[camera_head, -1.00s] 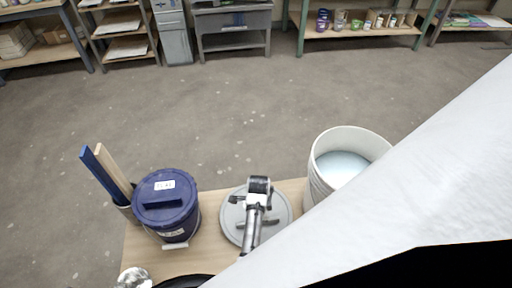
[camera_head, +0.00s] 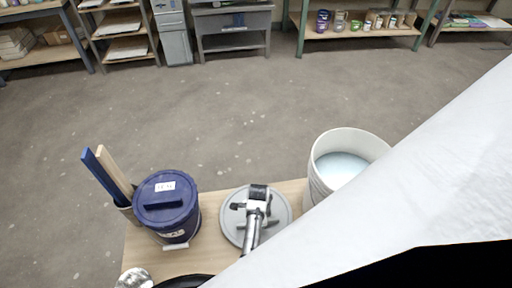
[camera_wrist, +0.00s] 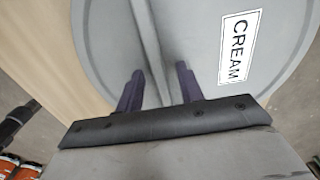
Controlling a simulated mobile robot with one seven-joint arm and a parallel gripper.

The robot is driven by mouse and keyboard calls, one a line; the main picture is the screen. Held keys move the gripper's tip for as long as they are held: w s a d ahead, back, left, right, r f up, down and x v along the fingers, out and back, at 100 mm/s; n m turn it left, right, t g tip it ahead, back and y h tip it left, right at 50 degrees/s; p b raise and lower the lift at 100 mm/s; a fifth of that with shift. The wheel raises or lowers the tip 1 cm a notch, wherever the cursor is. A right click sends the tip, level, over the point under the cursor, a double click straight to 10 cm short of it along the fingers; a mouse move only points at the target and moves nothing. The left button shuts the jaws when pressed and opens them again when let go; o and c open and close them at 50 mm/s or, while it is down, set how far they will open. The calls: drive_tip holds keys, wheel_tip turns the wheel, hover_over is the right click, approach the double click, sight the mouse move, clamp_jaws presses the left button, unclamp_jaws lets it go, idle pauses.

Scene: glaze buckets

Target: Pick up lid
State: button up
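A round grey lid (camera_head: 233,226) lies flat on the wooden table, between a blue bucket and a white bucket. In the wrist view the lid (camera_wrist: 197,25) fills most of the picture, with a raised bar handle (camera_wrist: 148,40) and a white label (camera_wrist: 239,47) reading CREAM. My gripper (camera_head: 255,214) is over the lid. In the wrist view my gripper (camera_wrist: 160,85) has its two dark fingers apart, one on each side of the handle's line. I cannot tell whether the fingertips touch the lid.
The blue bucket (camera_head: 167,215) with its own lid stands left, beside blue and wooden sticks (camera_head: 104,172) in a holder. The open white bucket (camera_head: 318,180) with pale liquid stands right. A metallic object (camera_head: 134,278) and a black rim (camera_head: 184,282) are at the table's front edge.

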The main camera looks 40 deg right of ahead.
drive_tip(key=shift+c, duration=0.3)
clamp_jaws()
idle(0.3)
wheel_tip(320, 180, up, 20)
drive_tip(key=p, duration=0.3)
drive_tip(key=shift+r+p, duration=0.2)
drive_tip(key=shift+p, duration=0.2)
